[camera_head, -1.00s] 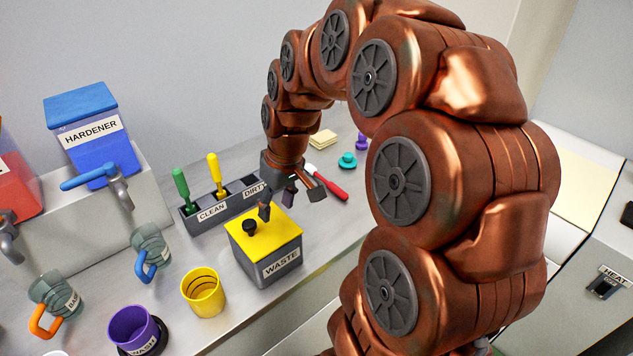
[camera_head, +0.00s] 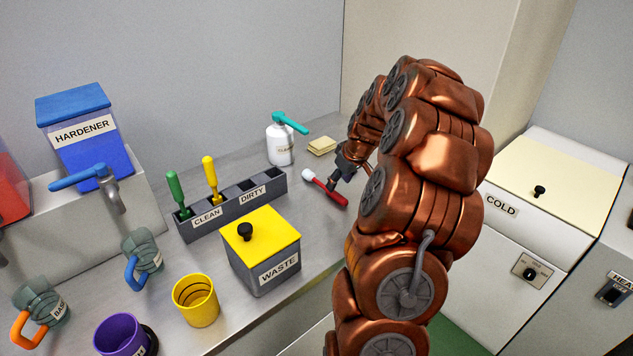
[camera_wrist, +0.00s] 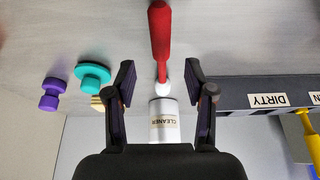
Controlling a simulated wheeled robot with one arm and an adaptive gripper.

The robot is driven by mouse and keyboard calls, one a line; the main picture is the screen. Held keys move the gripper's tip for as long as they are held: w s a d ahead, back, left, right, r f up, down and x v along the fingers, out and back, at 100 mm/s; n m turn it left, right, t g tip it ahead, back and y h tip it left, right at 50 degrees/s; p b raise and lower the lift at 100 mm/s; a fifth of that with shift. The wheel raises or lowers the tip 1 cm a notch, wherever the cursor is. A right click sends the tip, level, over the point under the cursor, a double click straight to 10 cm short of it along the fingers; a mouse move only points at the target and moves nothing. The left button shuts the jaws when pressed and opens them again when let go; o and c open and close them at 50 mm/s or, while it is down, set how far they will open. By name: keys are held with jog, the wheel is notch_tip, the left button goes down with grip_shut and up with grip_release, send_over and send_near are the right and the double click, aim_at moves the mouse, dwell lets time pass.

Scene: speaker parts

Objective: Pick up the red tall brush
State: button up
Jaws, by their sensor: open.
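The red tall brush (camera_head: 326,189) lies on the grey counter, with a red handle and a white head. My gripper (camera_head: 340,178) is open beside the brush in the head view, pointing down at the counter. In the wrist view my gripper (camera_wrist: 162,88) has its two dark fingers apart, one on each side of the brush's line, with nothing held.
A white cleaner bottle (camera_head: 280,143) stands behind the brush. The grey holder (camera_head: 233,208) with green and yellow brushes and the yellow-lidded waste box (camera_head: 262,256) are to the left. Teal (camera_wrist: 92,75) and purple (camera_wrist: 53,93) pieces lie left in the wrist view.

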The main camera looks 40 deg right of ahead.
aim_at(324, 187)
jog(key=shift+p+x, duration=0.95)
jog(key=shift+x, duration=1.8)
grip_shut()
